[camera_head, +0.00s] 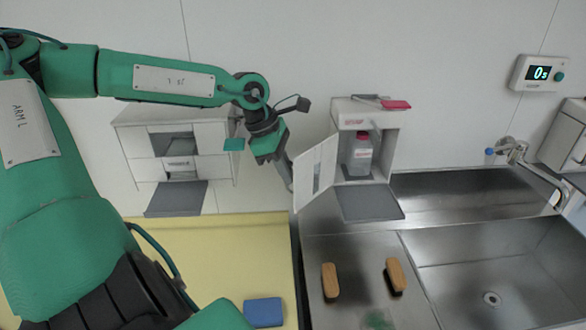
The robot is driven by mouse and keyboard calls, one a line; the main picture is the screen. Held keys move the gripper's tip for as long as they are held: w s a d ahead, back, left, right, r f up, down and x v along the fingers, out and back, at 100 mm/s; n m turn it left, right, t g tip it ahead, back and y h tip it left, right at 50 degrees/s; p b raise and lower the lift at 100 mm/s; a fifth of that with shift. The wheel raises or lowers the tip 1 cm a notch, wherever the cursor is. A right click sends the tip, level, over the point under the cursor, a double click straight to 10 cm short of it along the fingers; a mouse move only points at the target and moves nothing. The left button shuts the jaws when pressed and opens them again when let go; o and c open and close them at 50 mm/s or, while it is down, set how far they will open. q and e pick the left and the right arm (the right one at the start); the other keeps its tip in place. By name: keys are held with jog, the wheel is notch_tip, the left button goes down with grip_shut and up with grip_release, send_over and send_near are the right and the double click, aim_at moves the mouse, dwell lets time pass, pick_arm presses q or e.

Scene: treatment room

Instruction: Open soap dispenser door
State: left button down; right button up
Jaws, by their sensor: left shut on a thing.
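The soap dispenser (388,150) is a white wall box above the steel counter. A clear bottle with a white label and reddish cap (358,160) stands inside. Its white door (316,172) stands swung out to the left, so the inside shows. My left gripper (288,178) reaches down from the upper left and is shut at the door's outer left edge. The exact contact of the fingertips is small and partly hidden. My right gripper is not in view.
A grey tray (368,204) projects below the dispenser. A white dispenser unit (212,138) hangs to the left. Two brown brushes (330,280) lie on the counter, beside a steel sink (505,260) and tap (530,170). A blue block (263,312) lies on the yellow surface (220,250).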

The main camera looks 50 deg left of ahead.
pick_arm(q)
jog(key=shift+a, duration=0.2)
jog(key=shift+r, duration=0.1)
jog(key=c, duration=1.5)
grip_release()
jog(key=shift+w+d, duration=0.1)
jog(key=shift+c, duration=0.2)
jog(key=b+v, duration=0.3)
jog(key=v, duration=1)
jog(key=shift+r, duration=0.35)
jog(key=shift+f, duration=0.1)
